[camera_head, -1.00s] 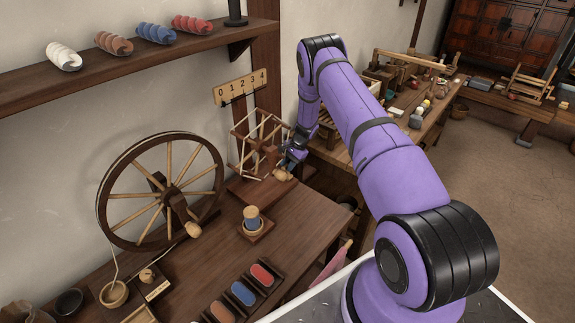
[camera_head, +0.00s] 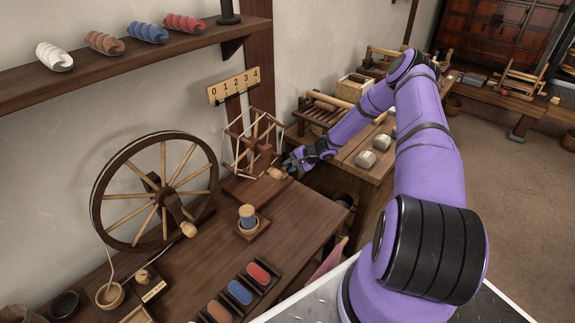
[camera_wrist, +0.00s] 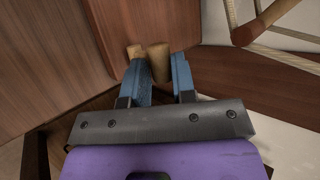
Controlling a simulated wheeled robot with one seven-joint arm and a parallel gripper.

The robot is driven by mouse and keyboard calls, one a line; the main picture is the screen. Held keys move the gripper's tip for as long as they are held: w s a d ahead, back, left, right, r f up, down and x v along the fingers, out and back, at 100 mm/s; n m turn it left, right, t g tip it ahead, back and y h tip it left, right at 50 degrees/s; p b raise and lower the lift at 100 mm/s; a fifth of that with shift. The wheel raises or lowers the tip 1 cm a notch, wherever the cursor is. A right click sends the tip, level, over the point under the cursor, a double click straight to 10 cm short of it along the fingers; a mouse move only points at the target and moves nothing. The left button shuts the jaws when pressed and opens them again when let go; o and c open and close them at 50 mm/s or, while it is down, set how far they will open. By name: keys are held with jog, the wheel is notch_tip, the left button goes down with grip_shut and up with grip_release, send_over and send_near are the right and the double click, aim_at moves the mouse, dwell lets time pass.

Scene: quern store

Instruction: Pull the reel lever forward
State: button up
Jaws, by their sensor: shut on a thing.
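The reel (camera_head: 255,145), a wooden frame of pale bars, stands at the back of the dark bench. A pale wooden lever grip (camera_head: 277,173) shows at its front right. My gripper (camera_head: 291,163) is at the reel's right side, beside this grip. In the wrist view, my gripper's blue fingers (camera_wrist: 160,85) are closed around a pale wooden peg, the reel lever (camera_wrist: 158,61). A second, smaller wooden end (camera_wrist: 134,50) shows just left of it. The lever's lower part is hidden between the fingers.
A spinning wheel (camera_head: 160,190) stands left of the reel. A tray (camera_head: 248,290) of coloured spools lies nearer. A numbered board (camera_head: 234,87) hangs above the reel. Another table (camera_head: 370,180) stands right, behind my arm.

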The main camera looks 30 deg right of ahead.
jog(key=shift+s+d+f+n+t+y, duration=0.15)
jog(key=shift+s+f+t+y, duration=0.2)
jog(key=shift+t, duration=0.25)
jog(key=shift+s+d+f+n+t+y, duration=0.15)
jog(key=shift+s+t+y, duration=0.1)
jog(key=shift+s+t, duration=0.3)
jog(key=shift+s+f+t+y, duration=0.2)
jog(key=shift+t+y, duration=0.1)
jog(key=shift+t, duration=0.25)
jog(key=shift+s+a+f+n, duration=0.1)
jog(key=shift+n, duration=0.2)
jog(key=o, duration=0.9)
jog(key=shift+s+d+r, duration=0.2)
jog(key=shift+d+r, duration=0.05)
jog(key=shift+d, duration=0.2)
jog(key=v, duration=0.9)
jog(key=shift+s+d, duration=0.15)
jog(key=shift+s, duration=0.2)
